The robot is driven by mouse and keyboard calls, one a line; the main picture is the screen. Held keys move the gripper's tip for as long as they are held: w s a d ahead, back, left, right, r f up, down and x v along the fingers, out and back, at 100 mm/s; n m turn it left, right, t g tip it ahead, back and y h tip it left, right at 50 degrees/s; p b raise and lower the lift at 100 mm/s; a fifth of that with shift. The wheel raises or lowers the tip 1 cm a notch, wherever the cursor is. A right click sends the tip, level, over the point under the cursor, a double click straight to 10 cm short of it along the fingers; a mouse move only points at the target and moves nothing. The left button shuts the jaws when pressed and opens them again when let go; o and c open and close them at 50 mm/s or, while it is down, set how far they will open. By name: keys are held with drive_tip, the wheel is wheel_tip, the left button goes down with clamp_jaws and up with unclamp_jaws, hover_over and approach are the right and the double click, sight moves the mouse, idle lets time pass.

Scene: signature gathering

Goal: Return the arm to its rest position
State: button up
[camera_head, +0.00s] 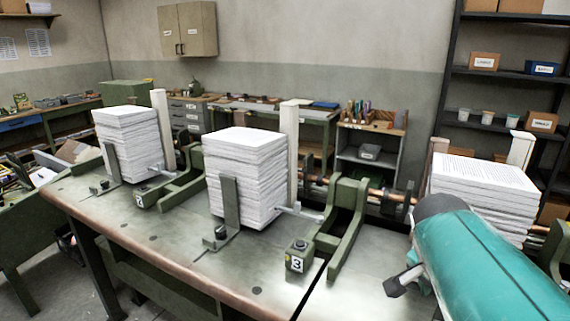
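My teal arm reaches in from the lower right in the head view, with a dark rounded joint at its upper end. A small dark piece, apparently part of my gripper (404,281), shows at the left side of the arm, over the bench top. The rest of it is hidden behind the arm, so I cannot tell whether the fingers are open or shut. I see nothing held. The arm covers the lower front of the right paper stack (482,180); whether they touch is unclear.
A long green-grey workbench (150,232) carries the middle paper stack (245,170) and left paper stack (128,140), with metal brackets and green jogger frames. A block marked 3 (297,257) sits near the front edge. Dark shelving (500,75) stands behind at right.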

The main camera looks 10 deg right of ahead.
drive_tip(key=s+a+f+n+t+y, duration=0.1)
drive_tip(key=s+a+n+t+y, duration=0.1)
drive_tip(key=a+n, duration=0.5)
drive_tip(key=s+a+f+n+t+y, duration=0.1)
drive_tip(key=a+n+t+y, duration=0.1)
drive_tip(key=a+n, duration=0.5)
drive_tip(key=shift+s+a+f, duration=0.15)
drive_tip(key=shift+s+a, duration=0.2)
drive_tip(key=shift+a, duration=0.85)
